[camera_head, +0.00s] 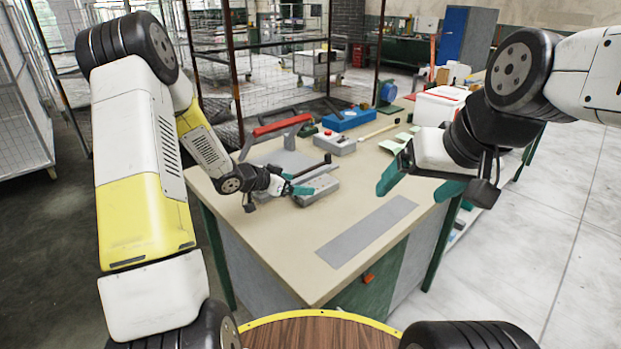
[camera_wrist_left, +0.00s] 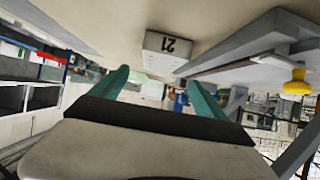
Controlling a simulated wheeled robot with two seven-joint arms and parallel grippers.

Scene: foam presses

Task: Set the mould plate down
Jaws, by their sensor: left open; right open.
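The mould plate looks to be the grey block (camera_head: 318,189) lying on the workbench beside the press. In the left wrist view a pale block marked 21 (camera_wrist_left: 166,45) shows beyond and between the fingertips; it seems to be the same block. My left gripper (camera_head: 297,185) is open at the near left end of the block, low over the bench. Whether a finger touches it I cannot tell. My right gripper (camera_head: 420,184) is open and empty above the bench's right side.
A press with a red handle (camera_head: 283,125) stands behind the block. A flat grey strip (camera_head: 366,232) lies on the front of the bench (camera_head: 290,262). A grey box with a red button (camera_head: 334,143), a blue box (camera_head: 347,120) and a white bin (camera_head: 438,106) stand further back.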

